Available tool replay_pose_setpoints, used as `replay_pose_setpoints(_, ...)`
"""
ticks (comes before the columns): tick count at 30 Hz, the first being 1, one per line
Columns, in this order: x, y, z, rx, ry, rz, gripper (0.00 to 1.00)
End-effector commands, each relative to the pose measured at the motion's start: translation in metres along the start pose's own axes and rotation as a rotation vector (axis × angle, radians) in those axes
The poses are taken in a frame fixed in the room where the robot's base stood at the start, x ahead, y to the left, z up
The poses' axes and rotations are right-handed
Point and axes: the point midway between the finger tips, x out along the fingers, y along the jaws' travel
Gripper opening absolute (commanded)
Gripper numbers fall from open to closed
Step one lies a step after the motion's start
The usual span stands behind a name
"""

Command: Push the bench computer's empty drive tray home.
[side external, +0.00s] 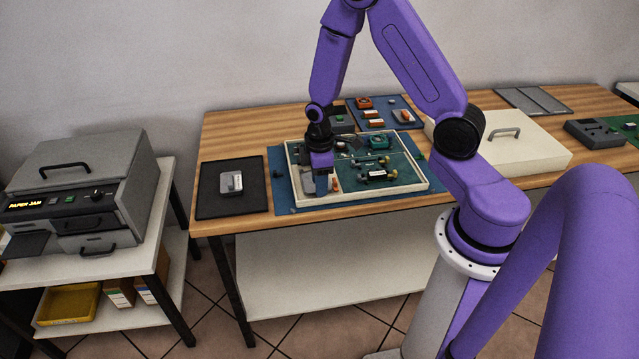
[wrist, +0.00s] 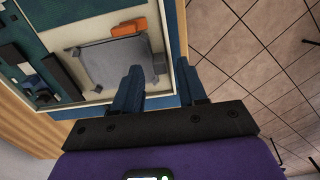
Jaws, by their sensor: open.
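The bench computer (side external: 408,189) is an open, cream-walled case with a green board, lying on a blue mat on the wooden table. In the wrist view its cream wall (wrist: 157,38) borders a flat grey piece with notched corners (wrist: 110,66), which looks like the drive tray; I cannot tell how far in it sits. My gripper (side external: 322,190) points down at the case's front left corner and hides part of it. In the wrist view my gripper (wrist: 159,78) is open, nothing visible between its fingers, which are near the wall beside the grey piece.
An orange block (wrist: 128,27) lies beside the grey piece. A black mat (side external: 212,203) with a small metal part (side external: 231,182) is left of the case. A cream cover with a handle (side external: 540,155) lies right. Small parts lie on a dark mat (side external: 385,103) behind. A printer (side external: 75,190) stands far left.

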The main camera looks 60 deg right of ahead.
Motion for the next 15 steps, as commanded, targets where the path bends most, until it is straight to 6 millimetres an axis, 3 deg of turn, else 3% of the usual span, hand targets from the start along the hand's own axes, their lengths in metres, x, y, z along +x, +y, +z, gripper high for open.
replay_pose_setpoints(6, 0.0108, 0.0001, -0.0001, 0.000, 0.001, 0.001, 0.41)
replay_pose_setpoints(15, 0.0118, 0.0001, -0.0002, 0.000, 0.001, 0.001, 0.41)
